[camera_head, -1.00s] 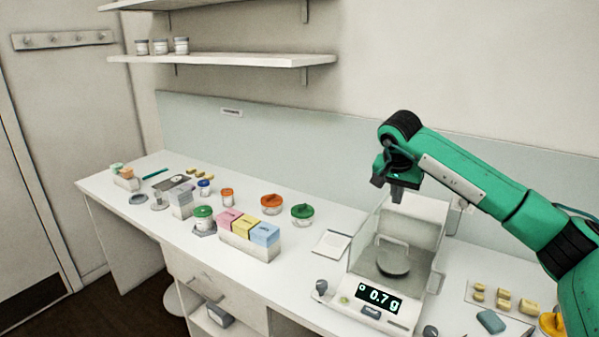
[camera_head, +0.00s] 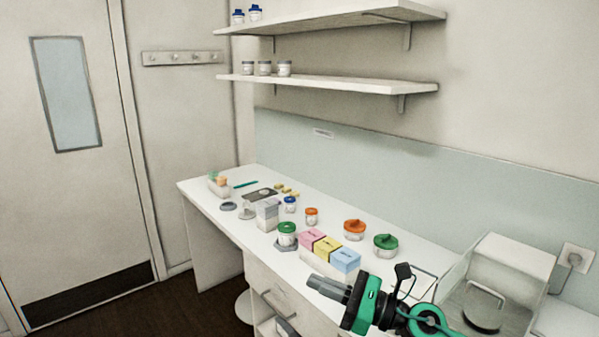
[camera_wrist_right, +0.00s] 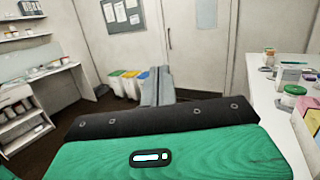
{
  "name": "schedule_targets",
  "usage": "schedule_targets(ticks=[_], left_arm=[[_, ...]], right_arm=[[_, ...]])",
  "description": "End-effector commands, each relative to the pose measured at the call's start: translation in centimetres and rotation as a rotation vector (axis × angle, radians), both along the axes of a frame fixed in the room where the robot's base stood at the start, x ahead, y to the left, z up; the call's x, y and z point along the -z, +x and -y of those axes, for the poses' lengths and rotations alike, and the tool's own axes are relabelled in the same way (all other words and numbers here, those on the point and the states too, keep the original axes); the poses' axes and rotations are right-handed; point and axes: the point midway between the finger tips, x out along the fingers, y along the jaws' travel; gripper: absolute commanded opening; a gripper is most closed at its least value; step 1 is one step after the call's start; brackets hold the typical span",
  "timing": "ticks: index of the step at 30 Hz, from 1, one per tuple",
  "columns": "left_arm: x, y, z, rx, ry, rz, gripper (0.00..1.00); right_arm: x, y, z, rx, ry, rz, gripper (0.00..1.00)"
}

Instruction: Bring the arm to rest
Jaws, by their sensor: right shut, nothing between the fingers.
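My right gripper (camera_head: 328,288) shows in the head view at the lower middle, in front of the counter's front edge and pointing left. Its grey fingers are shut with nothing between them. In the right wrist view the shut fingers (camera_wrist_right: 158,88) point out over the open floor toward the door, with the counter to their right. My green right arm is folded low at the bottom of the head view, and its lower links are cut off by the frame. My left gripper is in neither view.
Shelves (camera_head: 330,82) hang above. Coloured bins (camera_wrist_right: 125,82) stand by the far wall.

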Motion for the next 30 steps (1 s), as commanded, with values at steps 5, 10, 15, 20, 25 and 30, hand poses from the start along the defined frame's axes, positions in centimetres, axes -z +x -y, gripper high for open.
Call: schedule_targets(ticks=[5, 10, 15, 20, 25, 30], left_arm=[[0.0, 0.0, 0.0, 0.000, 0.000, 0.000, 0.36], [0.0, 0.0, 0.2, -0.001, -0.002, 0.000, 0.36], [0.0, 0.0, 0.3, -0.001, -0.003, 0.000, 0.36], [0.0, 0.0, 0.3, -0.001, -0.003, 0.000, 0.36], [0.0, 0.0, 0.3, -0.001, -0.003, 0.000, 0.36], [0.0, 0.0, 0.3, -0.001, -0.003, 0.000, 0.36]], right_arm=[[-0.7, -0.4, 2.7, 0.137, 0.497, -0.380, 0.00], [2.3, -0.4, 7.7, 0.295, 0.948, -0.759, 0.00], [8.8, -2.3, 13.0, 0.490, 1.384, -1.131, 0.00], [16.7, -6.9, 16.7, 0.728, 1.773, -1.454, 0.00], [23.9, -14.4, 18.7, 1.025, 2.127, -1.713, 0.00], [27.8, -21.2, 19.1, -1.197, -2.184, 1.720, 0.00]])
